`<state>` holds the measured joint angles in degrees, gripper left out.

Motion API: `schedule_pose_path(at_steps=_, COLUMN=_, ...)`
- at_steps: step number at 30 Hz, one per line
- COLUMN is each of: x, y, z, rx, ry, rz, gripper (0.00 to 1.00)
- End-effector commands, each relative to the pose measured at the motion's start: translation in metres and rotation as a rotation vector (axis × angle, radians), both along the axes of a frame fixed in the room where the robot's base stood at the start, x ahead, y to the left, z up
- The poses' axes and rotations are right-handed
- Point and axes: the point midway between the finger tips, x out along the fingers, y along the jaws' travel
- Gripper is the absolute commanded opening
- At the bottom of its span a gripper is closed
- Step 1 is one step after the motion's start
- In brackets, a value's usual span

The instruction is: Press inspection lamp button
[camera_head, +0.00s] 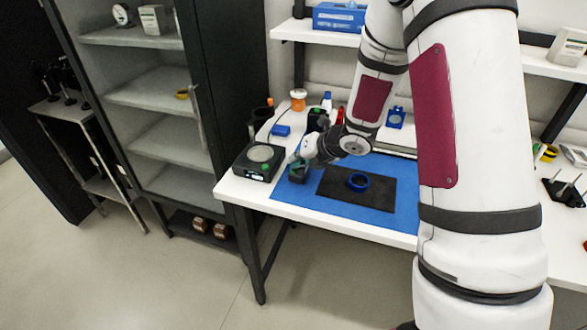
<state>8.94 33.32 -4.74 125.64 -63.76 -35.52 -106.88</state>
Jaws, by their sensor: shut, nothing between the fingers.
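My gripper (297,169) is at the left end of my arm, low over the left edge of the blue mat (403,217). It looks dark, small and shut, with nothing visible in it. I cannot tell whether its tip touches anything. A black box-shaped device (245,168) with a round pale top and a small lit front display stands just left of my gripper, close to it. I cannot make out which thing is the inspection lamp or its button; my arm hides part of the bench.
A black pad (334,190) with a blue ring (358,182) lies on the mat. A blue block (281,131), an orange-capped jar (298,100) and small bottles stand behind. My arm crosses the bench's right half. A dark-framed cabinet (199,90) stands at left.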

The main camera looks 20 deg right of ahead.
Motion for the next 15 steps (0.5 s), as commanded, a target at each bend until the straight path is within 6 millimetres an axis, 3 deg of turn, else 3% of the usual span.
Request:
schedule_pose_path(at_steps=3, x=-0.0055, y=-0.0037, z=-0.0107, rx=-0.008, ry=0.023, rz=-0.006, gripper=0.0)
schedule_pose_path(at_steps=15, x=-0.0071, y=-0.0051, z=-0.0115, rx=-0.009, ry=0.025, rz=-0.007, gripper=0.0)
